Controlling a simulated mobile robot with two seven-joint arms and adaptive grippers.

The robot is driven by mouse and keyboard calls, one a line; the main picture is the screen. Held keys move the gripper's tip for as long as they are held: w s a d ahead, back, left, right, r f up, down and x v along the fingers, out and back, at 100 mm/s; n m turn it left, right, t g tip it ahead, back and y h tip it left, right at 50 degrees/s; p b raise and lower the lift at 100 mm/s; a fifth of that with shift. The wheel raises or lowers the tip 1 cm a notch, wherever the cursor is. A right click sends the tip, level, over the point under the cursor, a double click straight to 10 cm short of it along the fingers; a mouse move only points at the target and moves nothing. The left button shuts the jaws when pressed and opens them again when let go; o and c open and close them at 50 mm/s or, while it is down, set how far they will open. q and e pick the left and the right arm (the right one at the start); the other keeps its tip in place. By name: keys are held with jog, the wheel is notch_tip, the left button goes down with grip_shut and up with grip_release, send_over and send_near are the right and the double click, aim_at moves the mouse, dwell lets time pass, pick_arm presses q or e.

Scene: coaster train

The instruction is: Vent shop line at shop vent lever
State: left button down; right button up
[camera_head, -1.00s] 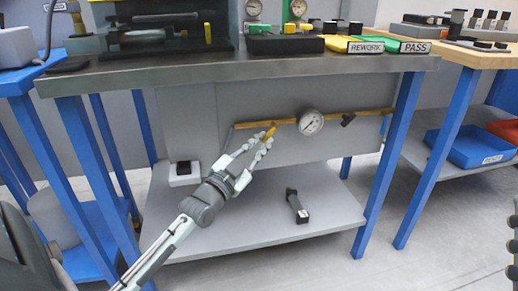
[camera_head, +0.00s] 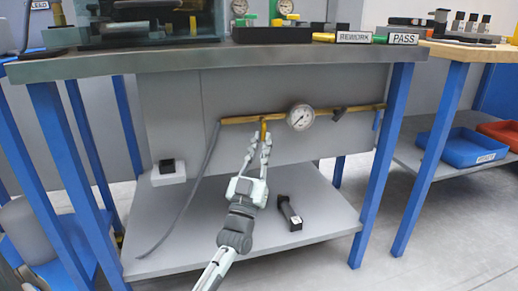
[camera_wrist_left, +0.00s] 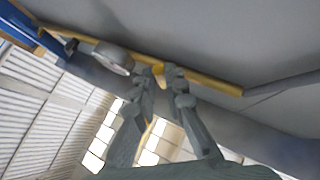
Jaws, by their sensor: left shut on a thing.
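The yellow shop vent lever (camera_head: 263,128) hangs about straight down from the brass pipe (camera_head: 238,120) under the bench, just left of the round gauge (camera_head: 301,117). My left gripper (camera_head: 260,146) comes up from below and is shut on the lever. In the left wrist view, the lever's yellow end (camera_wrist_left: 158,70) shows between the two fingertips (camera_wrist_left: 160,84), beside the pipe (camera_wrist_left: 215,84) and the gauge (camera_wrist_left: 114,60). The fingers hide part of the lever. The gauge reading is too small to tell. My right gripper is not in view.
A grey hose (camera_head: 194,190) runs from the pipe's left end down to the lower shelf (camera_head: 170,250). A black tool (camera_head: 289,212) lies on that shelf. A dark handle (camera_head: 339,113) is on the pipe right of the gauge. Blue legs (camera_head: 385,165) flank the space.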

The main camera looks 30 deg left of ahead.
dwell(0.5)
pick_arm(q)
jog(key=c, duration=1.9)
grip_release()
jog(key=shift+o, duration=0.2)
jog(key=shift+r, duration=0.15)
notch_tip(320, 180, up, 10)
jog(key=shift+w+d, duration=0.1)
